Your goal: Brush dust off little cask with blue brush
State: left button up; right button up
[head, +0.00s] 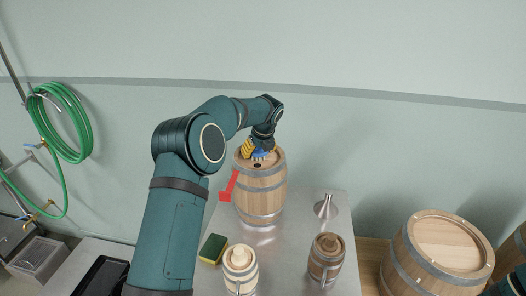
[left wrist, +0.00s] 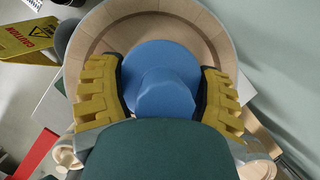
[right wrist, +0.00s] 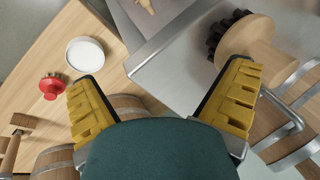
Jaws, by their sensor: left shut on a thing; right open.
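The little cask (head: 261,199), pale wood with grey metal hoops, stands upright on the steel table. My left gripper (head: 252,150) is over its top. It is shut on the blue brush (head: 262,154), which is at the cask's head; I cannot tell whether it touches. In the left wrist view the blue brush (left wrist: 165,85) sits between the yellow fingers, with the round cask head (left wrist: 112,32) behind. The brush hides much of the head, and no dust is clear to see. My right gripper (right wrist: 165,90) is open and empty in the right wrist view.
A red object (head: 229,186) is beside the cask. Two small wooden tankards (head: 240,270) (head: 325,260), a sponge (head: 212,249) and a steel funnel (head: 325,206) stand on the table (head: 285,240). A larger barrel (head: 437,253) is at right. A green hose (head: 62,120) hangs at left.

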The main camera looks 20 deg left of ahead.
pick_arm(q)
jog(key=shift+s+a, duration=0.2)
jog(key=shift+a, duration=0.6)
jog(key=shift+w+d+f, duration=0.1)
jog(key=shift+w+d, duration=0.15)
jog(key=shift+d, duration=0.75)
jog(key=shift+w+d, duration=0.2)
jog(key=shift+d, duration=0.75)
jog(key=shift+a, duration=0.1)
